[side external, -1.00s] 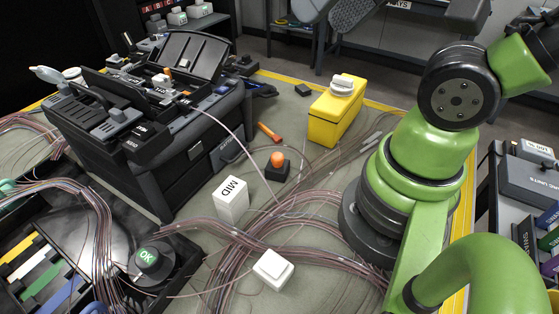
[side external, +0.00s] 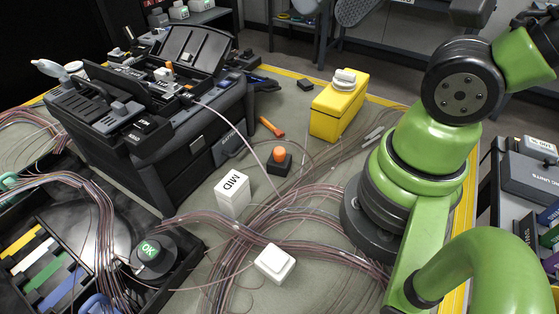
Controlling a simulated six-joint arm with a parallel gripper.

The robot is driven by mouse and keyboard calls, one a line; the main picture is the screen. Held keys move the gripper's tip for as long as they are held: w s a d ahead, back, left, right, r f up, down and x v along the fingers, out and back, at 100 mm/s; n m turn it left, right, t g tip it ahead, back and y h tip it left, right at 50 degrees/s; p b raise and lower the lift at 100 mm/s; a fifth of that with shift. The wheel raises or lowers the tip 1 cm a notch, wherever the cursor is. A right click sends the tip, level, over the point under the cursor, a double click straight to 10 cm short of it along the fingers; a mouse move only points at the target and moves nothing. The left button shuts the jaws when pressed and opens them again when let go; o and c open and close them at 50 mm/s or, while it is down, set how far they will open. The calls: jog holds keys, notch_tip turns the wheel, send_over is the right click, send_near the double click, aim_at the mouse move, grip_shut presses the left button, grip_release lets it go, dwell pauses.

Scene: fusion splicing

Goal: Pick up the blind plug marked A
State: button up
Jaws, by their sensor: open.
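I cannot make out a blind plug marked A in the side external view. My gripper is not in view; my green arm runs out of the picture at the upper right. The black fusion splicer (side external: 165,150) stands at the left of the mat with its lid open. An orange-topped piece on a black base (side external: 279,162) stands in the middle of the mat. A white block marked MID (side external: 233,195) stands beside it, to the lower left.
A yellow box (side external: 338,112) with a white stack on top stands at the back of the mat. Bundles of thin cable (side external: 225,225) cross the front. Small shelf items are unreadable.

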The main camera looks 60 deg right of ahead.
jog(key=w+d+f+m+g+h, duration=0.1)
jog(key=w+d+f+m+g, duration=0.1)
jog(key=w+f+m+g, duration=0.35)
jog(key=m+g+h, duration=0.1)
jog(key=m+g, duration=0.1)
jog(key=m, duration=0.4)
send_over(279, 150)
notch_tip(279, 150, down, 15)
jog(key=shift+s+a+f, duration=0.1)
jog(key=shift+s+f, duration=0.05)
notch_tip(279, 150, down, 4)
jog(key=shift+r, duration=0.1)
jog(key=shift+f, duration=3.2)
jog(key=c, duration=1)
